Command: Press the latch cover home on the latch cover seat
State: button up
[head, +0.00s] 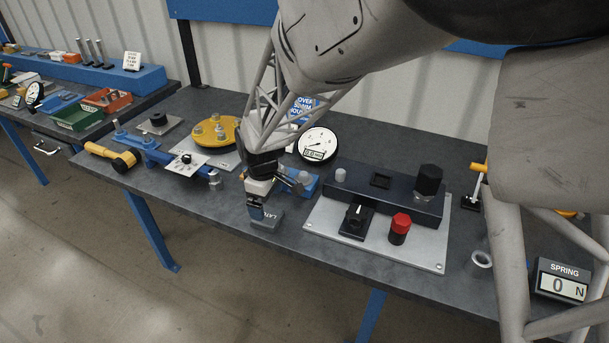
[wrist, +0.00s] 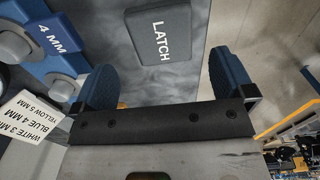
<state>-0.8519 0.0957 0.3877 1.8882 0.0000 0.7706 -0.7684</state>
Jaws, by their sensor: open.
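The latch cover is a flat grey block (head: 268,221) marked LATCH, lying on the bench near its front edge. It also shows in the wrist view (wrist: 158,36), label up, just beyond the fingertips. My gripper (head: 257,211) is low over the bench beside the cover; in the wrist view its two blue fingers (wrist: 161,68) are apart with nothing between them. The seat cannot be made out in the wrist view.
A blue 4 MM block (wrist: 52,45) with grey round parts stands close to the left finger. The light plate (head: 322,222) carries a black knob, red button (head: 400,226) and black cap. A dial gauge (head: 317,144) stands behind. A ring (head: 481,259) and spring readout (head: 561,284) are at right.

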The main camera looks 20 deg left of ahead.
aim_at(267, 215)
jog(key=shift+f, duration=0.1)
jog(key=shift+s+f, duration=0.1)
jog(key=shift+f, duration=2.5)
jog(key=c, duration=0.9)
